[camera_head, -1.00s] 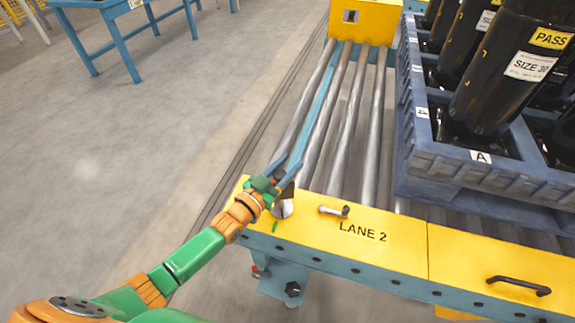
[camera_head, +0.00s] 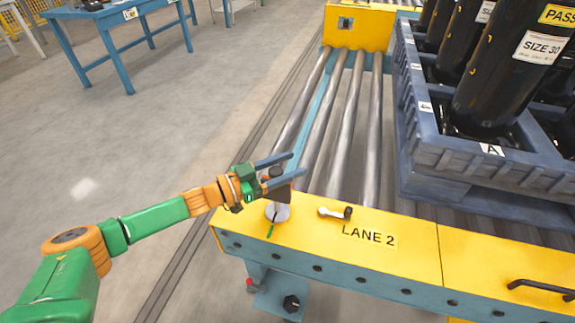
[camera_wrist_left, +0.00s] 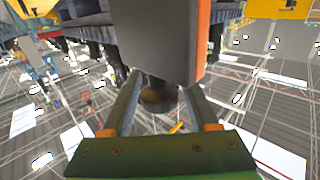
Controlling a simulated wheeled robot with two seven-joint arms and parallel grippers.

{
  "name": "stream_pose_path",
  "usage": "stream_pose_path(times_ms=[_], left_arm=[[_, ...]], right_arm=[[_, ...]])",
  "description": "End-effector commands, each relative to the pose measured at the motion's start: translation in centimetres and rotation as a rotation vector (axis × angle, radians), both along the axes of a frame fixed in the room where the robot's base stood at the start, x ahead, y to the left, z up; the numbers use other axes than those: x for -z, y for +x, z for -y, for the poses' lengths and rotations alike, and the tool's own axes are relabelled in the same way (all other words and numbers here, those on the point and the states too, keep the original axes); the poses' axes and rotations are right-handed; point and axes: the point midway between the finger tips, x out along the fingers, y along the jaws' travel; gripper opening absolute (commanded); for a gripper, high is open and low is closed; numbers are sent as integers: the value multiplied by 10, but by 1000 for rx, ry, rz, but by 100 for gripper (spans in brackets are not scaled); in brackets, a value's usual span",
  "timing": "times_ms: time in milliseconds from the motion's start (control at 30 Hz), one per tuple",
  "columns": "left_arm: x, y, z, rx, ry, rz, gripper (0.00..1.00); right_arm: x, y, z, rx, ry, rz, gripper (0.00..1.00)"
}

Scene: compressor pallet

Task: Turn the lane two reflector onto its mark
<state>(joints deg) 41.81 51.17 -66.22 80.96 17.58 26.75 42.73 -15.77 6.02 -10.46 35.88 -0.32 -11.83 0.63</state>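The lane two reflector (camera_head: 279,190) is a small dark head with a reddish side, above a pale round disc (camera_head: 277,213) on the yellow LANE 2 cover. A dark line shows on the disc and a green mark (camera_head: 270,231) on the cover beside it. My left gripper (camera_head: 282,168) is at the reflector, pointing right. In the left wrist view the grey head with an orange edge (camera_wrist_left: 165,45) hides the fingertips. A dark round stem (camera_wrist_left: 158,98) shows between the spread fingers, with gaps at both sides; contact is unclear. My right gripper is out of view.
A silver lever with a black knob (camera_head: 335,213) lies on the cover right of the disc. Metal rollers (camera_head: 345,130) run behind it. A blue-grey crate (camera_head: 440,160) with black cylinders stands at right. Open floor (camera_head: 150,140) lies at left.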

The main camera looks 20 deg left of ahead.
Motion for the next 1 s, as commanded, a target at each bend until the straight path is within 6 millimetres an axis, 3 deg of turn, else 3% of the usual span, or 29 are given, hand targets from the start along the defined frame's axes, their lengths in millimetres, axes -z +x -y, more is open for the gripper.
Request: stream_pose_path(times_ms=[300,700,1000], left_arm=[[0,-1,-1,-1,-1,1,70],[0,-46,-50,-1,1,-1,70],[0,-48,-52,0,-1,1,70]], right_arm=[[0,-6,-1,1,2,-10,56],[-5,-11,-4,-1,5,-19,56],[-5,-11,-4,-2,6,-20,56]])
